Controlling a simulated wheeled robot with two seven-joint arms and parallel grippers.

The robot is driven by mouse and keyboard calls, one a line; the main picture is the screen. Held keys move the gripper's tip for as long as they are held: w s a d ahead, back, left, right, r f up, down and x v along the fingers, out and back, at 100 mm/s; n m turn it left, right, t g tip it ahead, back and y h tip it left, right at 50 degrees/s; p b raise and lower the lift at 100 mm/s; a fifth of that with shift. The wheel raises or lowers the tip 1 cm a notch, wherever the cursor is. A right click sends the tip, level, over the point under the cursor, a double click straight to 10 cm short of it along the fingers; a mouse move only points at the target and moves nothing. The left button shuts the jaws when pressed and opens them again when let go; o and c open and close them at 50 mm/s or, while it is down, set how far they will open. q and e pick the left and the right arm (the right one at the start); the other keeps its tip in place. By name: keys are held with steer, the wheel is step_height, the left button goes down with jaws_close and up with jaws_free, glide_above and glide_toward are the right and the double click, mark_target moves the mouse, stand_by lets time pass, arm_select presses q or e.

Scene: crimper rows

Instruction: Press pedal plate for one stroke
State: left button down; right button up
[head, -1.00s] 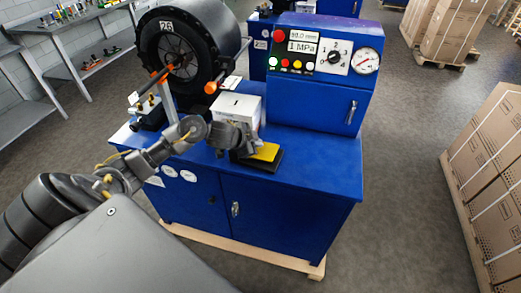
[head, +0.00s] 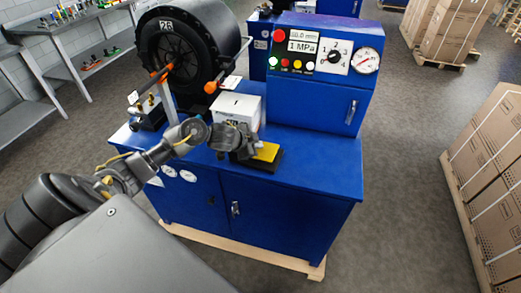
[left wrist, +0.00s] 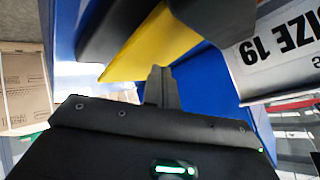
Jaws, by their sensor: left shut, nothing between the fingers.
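The yellow pedal plate (head: 266,152) sits in a black base (head: 262,164) on the blue machine's top, in front of a white box. It also shows in the left wrist view as a yellow slab (left wrist: 155,42) between dark parts of its base. My left gripper (head: 254,148) is at the plate's left side in the head view and hides part of it. In the left wrist view its fingers (left wrist: 161,78) are shut and empty, with the tips close to the plate's edge. I cannot tell whether they touch it. My right gripper does not show.
The white box (head: 238,109) stands just behind my left gripper; its label reads "SIZE 19" in the left wrist view (left wrist: 275,50). The black crimper head (head: 188,55) and orange-tipped handles stand behind left. The control panel (head: 322,50) rises behind. The blue top is clear at right.

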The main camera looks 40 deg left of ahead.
arm_select(q)
steer(key=shift+s+d+f+b, duration=0.15)
steer(key=shift+f+b, duration=0.35)
steer(key=shift+f, duration=0.4)
stand_by(0.4)
steer(key=shift+r, duration=0.1)
steer(key=shift+a+r+p, duration=0.2)
steer(key=shift+r+p, duration=1)
steer(key=shift+p, duration=0.2)
steer(key=shift+r, duration=0.1)
steer(key=r+p, duration=0.5)
steer(key=shift+a, duration=0.25)
steer(key=shift+f, duration=0.1)
stand_by(1.2)
